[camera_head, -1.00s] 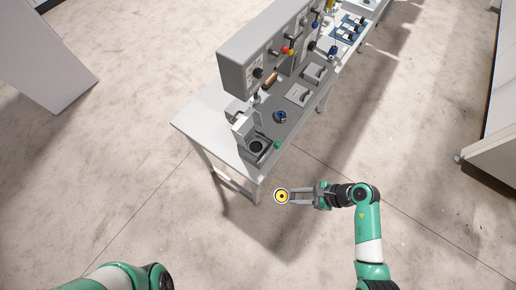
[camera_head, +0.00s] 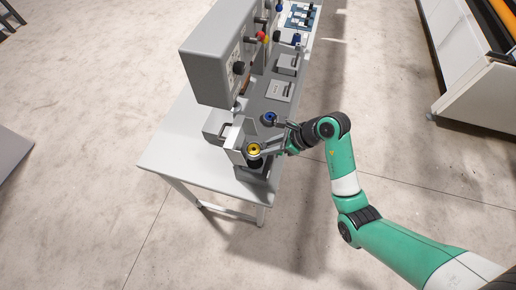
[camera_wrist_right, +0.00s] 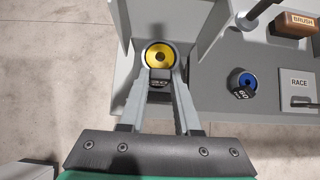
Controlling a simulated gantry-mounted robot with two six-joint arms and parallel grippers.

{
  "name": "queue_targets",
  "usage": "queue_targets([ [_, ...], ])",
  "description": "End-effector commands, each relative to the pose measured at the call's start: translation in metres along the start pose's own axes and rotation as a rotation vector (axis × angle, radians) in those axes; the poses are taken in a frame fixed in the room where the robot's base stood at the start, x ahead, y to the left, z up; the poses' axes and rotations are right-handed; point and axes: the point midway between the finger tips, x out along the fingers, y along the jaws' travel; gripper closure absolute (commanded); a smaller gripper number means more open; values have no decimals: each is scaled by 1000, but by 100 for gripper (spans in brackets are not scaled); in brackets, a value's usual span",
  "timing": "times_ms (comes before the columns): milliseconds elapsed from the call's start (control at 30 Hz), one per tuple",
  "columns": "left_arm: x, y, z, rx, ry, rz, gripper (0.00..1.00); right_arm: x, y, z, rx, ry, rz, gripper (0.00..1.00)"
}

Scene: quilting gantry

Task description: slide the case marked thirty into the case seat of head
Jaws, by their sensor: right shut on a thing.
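The case marked 30, with a yellow ring face (camera_head: 253,149), is held between the fingertips of my right gripper (camera_head: 264,147). The right wrist view shows the yellow case (camera_wrist_right: 167,56) and its black 30 tag (camera_wrist_right: 158,84) between the two grey fingers (camera_wrist_right: 164,72). The case is at the near end of the sewing head, over the area of the case seat. The case and fingers hide the seat, so I cannot tell whether the case touches it. My left gripper is out of view.
A blue case (camera_head: 268,118) stands on the grey deck beside the right gripper; its tag reads 60 in the wrist view (camera_wrist_right: 243,82). A RACE plate (camera_wrist_right: 299,87) and a BRUSH block (camera_wrist_right: 297,24) lie beyond. An upright grey panel (camera_head: 233,140) flanks the yellow case.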

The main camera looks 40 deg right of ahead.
Motion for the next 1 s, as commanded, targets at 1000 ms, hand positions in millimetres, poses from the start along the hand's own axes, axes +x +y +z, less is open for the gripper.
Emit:
queue_targets([
  [1000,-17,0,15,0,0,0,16,40,0,-34,5,-1,-2,100],
])
